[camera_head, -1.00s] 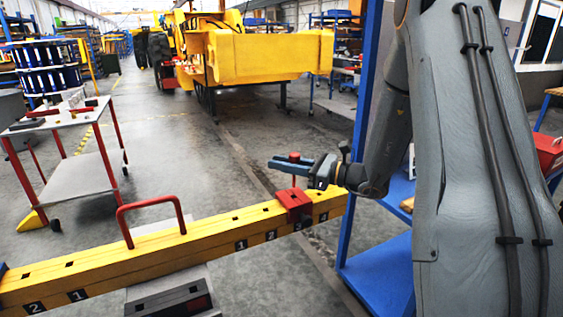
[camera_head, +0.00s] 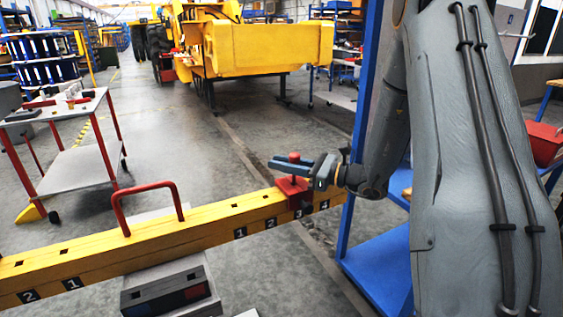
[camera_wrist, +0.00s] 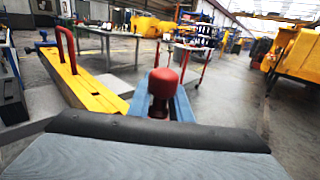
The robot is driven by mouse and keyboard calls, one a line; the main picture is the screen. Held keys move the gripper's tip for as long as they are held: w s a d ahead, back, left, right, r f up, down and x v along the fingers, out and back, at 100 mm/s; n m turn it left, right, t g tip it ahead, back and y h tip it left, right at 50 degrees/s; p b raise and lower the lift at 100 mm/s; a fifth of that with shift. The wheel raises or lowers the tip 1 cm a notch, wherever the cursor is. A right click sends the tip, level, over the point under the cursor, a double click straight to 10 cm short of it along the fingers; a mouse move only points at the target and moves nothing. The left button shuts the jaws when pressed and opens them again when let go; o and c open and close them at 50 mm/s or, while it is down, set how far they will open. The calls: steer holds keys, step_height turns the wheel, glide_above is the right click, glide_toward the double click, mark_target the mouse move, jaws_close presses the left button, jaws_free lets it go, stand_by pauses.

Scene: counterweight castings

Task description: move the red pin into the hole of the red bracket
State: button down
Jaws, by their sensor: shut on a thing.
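The red pin (camera_head: 294,156) is held upright in my gripper (camera_head: 291,166), its round head above the blue jaws. In the wrist view the pin's red head (camera_wrist: 164,84) stands between the blue jaws (camera_wrist: 180,107). The red bracket (camera_head: 293,190) sits over the yellow beam (camera_head: 200,227), near its right end by the number 3. My gripper is just above the bracket, and the pin's lower part points down at its top. The bracket's hole and the pin's tip cannot be made out. The bracket is hidden in the wrist view.
A red handle (camera_head: 148,202) rises from the beam left of the bracket. A blue shelf frame (camera_head: 375,265) stands close on the right, beside my arm. A white-topped trolley (camera_head: 60,108) stands at the left. The floor behind the beam is clear.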

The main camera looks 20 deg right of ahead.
mark_target(282, 181)
steer(key=shift+f+b, duration=0.9)
steer(key=shift+f, duration=0.8)
steer(key=c, duration=1.5)
jaws_free()
steer(key=shift+f, duration=0.1)
steer(key=shift+c, duration=0.2)
steer(key=b+v, duration=0.1)
steer(key=v, duration=0.6)
steer(key=shift+s+d, duration=0.25)
steer(key=shift+d, duration=0.1)
